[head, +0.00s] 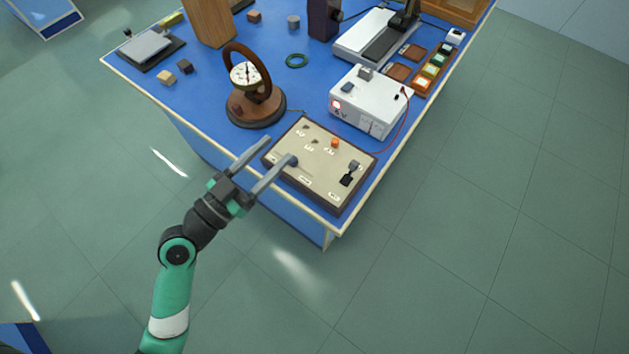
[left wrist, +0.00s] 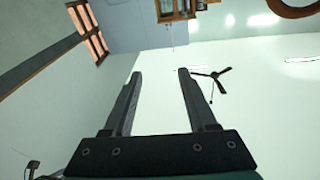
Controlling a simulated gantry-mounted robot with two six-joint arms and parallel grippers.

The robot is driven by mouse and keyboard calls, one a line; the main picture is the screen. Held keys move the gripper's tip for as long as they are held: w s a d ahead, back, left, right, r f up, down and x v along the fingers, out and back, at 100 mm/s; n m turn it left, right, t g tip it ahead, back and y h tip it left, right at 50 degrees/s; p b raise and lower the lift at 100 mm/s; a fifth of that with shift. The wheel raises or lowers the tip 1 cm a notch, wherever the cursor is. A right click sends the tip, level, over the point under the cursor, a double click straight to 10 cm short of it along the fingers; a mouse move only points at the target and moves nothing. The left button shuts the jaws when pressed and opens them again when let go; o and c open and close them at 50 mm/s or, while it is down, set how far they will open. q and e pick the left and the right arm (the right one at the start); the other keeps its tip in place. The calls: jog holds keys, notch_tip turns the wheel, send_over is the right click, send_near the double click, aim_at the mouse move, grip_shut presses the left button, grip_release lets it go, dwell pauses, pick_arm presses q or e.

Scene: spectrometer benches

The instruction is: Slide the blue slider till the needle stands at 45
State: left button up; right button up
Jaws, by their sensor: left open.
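A beige control panel in a dark frame (head: 318,187) lies at the near corner of the blue bench. A small dark bluish knob (head: 291,160), which looks like the slider, is at its left side. A round pale dial with a needle (head: 245,75) sits inside a brown upright ring on a round base; its reading is too small to tell. My left gripper (head: 280,149) is open, its fingers pointing at the panel's left edge, one fingertip close beside the knob. I cannot tell whether they touch. The left wrist view shows the open fingers (left wrist: 157,75) with nothing between them.
A white box with a lit display (head: 368,105) stands behind the panel, with a red wire running down. The panel also bears an orange knob (head: 335,143) and a black switch (head: 346,180). The floor right of the bench is clear.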

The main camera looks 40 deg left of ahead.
pick_arm(q)
jog(key=n+g+y+b, duration=0.2)
jog(key=b, duration=0.4)
send_near(293, 161)
jog(key=s+f, duration=0.1)
jog(key=w, duration=1.1)
jog(key=shift+w+a+p, duration=0.25)
jog(key=shift+a+p, duration=0.1)
grip_shut()
pick_arm(e)
notch_tip(293, 161, down, 9)
jog(key=shift+d+h, duration=0.15)
jog(key=shift+h, duration=0.15)
